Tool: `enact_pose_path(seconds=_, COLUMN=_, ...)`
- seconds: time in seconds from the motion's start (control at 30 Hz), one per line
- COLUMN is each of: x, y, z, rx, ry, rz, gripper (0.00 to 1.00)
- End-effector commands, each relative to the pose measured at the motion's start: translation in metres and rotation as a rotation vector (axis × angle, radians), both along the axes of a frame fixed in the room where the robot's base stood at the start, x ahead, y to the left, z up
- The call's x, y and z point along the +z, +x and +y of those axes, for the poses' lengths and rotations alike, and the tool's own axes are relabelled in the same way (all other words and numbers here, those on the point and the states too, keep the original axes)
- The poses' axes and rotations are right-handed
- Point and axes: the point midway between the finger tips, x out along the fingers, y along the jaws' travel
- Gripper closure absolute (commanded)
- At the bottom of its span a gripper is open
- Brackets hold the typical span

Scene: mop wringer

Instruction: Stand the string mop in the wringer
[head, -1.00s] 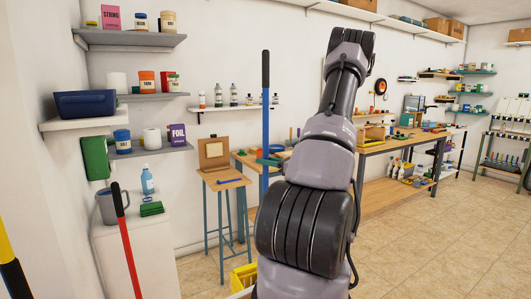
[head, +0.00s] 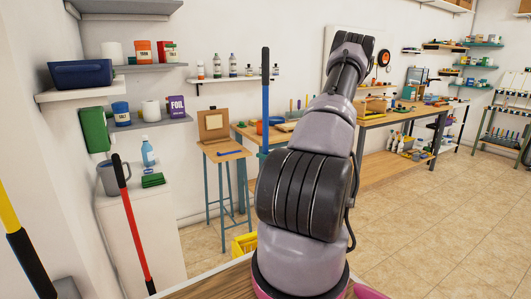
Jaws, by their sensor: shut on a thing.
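A long blue pole with a black top (head: 265,95) stands upright left of my arm in the head view. It looks like the mop's handle. Its lower part is hidden behind my arm, and no mop strings show. A yellow container (head: 244,243) on the floor shows only in part beside my arm. It may be the wringer bucket, but too little shows to tell. My gripper is hidden behind my own arm, so its hold on the pole cannot be seen.
A red pole (head: 130,220) leans by a white cabinet (head: 140,235) at left. A yellow pole (head: 12,220) stands nearer at far left. A stool (head: 222,150) and workbench (head: 380,121) stand behind. Tiled floor (head: 450,215) at right is clear.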

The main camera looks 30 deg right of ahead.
Motion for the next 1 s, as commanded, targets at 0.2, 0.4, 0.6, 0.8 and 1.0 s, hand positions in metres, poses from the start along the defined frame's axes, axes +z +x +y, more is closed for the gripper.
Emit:
enact_pose_path(seconds=0.2, x=0.0005, y=0.0004, z=0.0, rx=0.0, ry=0.0, rz=-0.002, gripper=1.0)
enact_pose_path(seconds=0.4, x=0.0006, y=0.0004, z=0.0, rx=0.0, ry=0.001, rz=-0.002, gripper=1.0)
enact_pose_path(seconds=0.6, x=0.0002, y=0.0004, z=0.0, rx=0.0, ry=0.001, rz=-0.002, gripper=1.0)
enact_pose_path(seconds=0.8, x=-0.0025, y=0.0004, z=0.0, rx=0.0, ry=0.001, rz=-0.002, gripper=1.0)
enact_pose_path(seconds=1.0, x=-0.0063, y=0.0004, z=0.0, rx=0.0, ry=0.001, rz=-0.002, gripper=1.0)
